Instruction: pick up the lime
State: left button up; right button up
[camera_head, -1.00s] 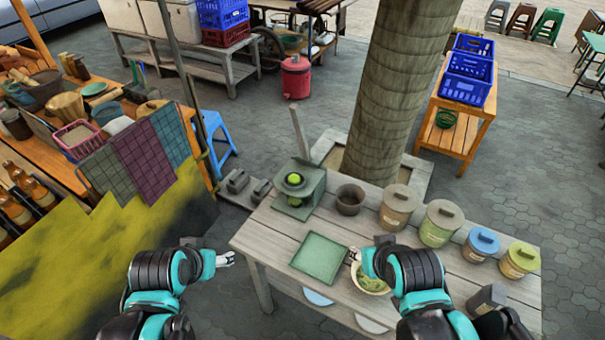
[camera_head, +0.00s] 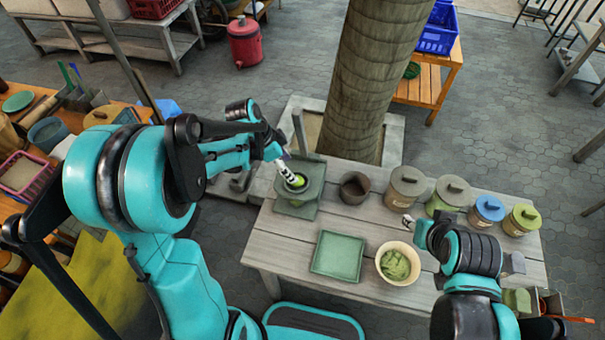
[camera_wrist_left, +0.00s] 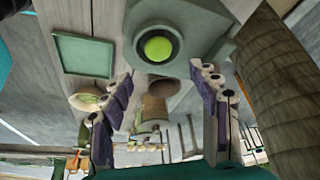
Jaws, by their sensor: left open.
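The lime (camera_head: 298,183) is a small bright green ball in the round hollow of the grey-green mortar block (camera_head: 312,168), at the table's far left. In the left wrist view the lime (camera_wrist_left: 158,49) lies in the mortar's dark opening, between and beyond the fingertips. My left gripper (camera_head: 289,172) is at the mortar, over the lime, and partly hides it in the head view. Its fingers (camera_wrist_left: 160,78) are spread wide with nothing between them. My right gripper (camera_head: 407,220) is small in view above the table, near the bowl; its jaw state is unclear.
A green square tray (camera_head: 337,256), a bowl with green pieces (camera_head: 397,263), a dark pot (camera_head: 354,187) and several lidded canisters (camera_head: 405,188) stand on the grey wooden table (camera_head: 268,248). A thick trunk (camera_head: 365,90) rises behind. An upright stick (camera_head: 299,132) stands close behind the mortar.

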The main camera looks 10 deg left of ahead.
pick_arm(q)
jog(key=shift+x, duration=1)
jog(key=b+x, duration=0.1)
jog(key=x, duration=0.1)
jog(key=b+x, duration=0.1)
jog(key=x, duration=0.1)
jog(key=shift+a+f, duration=0.1)
jog(key=shift+f, duration=0.35)
jog(key=shift+s, duration=0.1)
jog(key=shift+c, duration=0.6)
jog(key=c, duration=1.2)
jog(key=shift+r, duration=0.2)
jog(key=shift+c, duration=0.2)
notch_tip(320, 180, up, 4)
jog(key=shift+f+p, duration=0.15)
jog(key=shift+p, duration=0.65)
jog(key=s+a, duration=0.4)
jog(key=a, duration=0.4)
jog(key=s+a+p, duration=0.1)
jog(key=s+a, duration=0.3)
jog(key=a, duration=0.4)
jog(key=shift+s+f, duration=0.25)
jog(key=shift+s, duration=0.1)
